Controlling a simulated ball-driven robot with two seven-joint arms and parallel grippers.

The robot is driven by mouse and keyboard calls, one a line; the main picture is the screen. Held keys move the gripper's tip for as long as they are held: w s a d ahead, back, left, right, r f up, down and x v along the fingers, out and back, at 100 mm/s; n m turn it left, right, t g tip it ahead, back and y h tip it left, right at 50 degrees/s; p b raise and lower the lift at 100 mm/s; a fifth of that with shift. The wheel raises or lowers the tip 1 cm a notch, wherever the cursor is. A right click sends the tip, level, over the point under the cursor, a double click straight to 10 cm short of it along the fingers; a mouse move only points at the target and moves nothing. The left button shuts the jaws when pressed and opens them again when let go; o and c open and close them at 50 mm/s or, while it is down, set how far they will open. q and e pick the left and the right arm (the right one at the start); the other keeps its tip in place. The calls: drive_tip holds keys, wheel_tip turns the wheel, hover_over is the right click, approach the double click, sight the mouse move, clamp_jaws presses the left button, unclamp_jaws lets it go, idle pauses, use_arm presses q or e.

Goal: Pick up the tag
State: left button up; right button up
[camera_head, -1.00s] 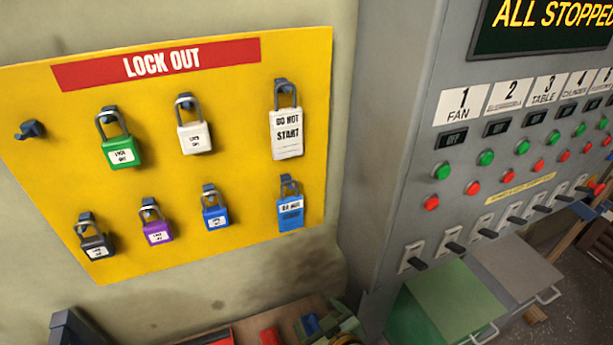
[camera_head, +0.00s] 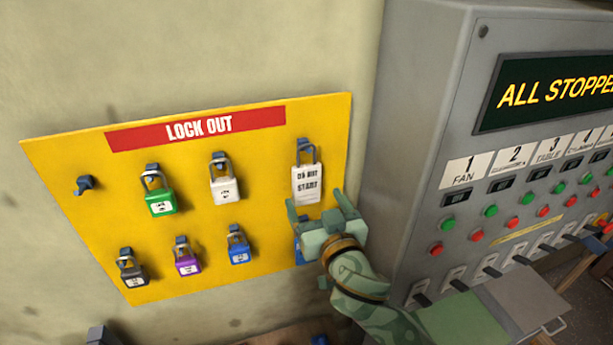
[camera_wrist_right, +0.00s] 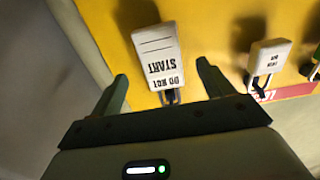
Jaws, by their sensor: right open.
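The white "DO NOT START" tag (camera_head: 307,184) hangs from a hook at the upper right of the yellow lock-out board (camera_head: 90,225). In the right wrist view the tag (camera_wrist_right: 156,55) appears upside down, beyond and between the fingers. My right gripper (camera_head: 314,205) is open and empty, just below the white tag in the head view. It shows in the right wrist view too (camera_wrist_right: 162,85). A blue tag (camera_head: 299,253) below is mostly hidden behind my right gripper. My left gripper is not in view.
Green (camera_head: 160,202), white (camera_head: 225,190), black (camera_head: 132,274), purple (camera_head: 187,262) and blue (camera_head: 238,252) padlocks hang on the board. An empty hook (camera_head: 84,184) is at upper left. The grey control cabinet (camera_head: 415,150) stands close on the right.

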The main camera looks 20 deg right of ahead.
sight(308, 188)
drive_tip(key=w+p, duration=0.1)
drive_tip(key=w, duration=0.5)
drive_tip(key=shift+a, duration=0.15)
drive_tip(key=shift+s, duration=0.2)
drive_tip(key=c, duration=0.3)
drive_tip(key=shift+w, duration=0.1)
drive_tip(key=c, duration=0.8)
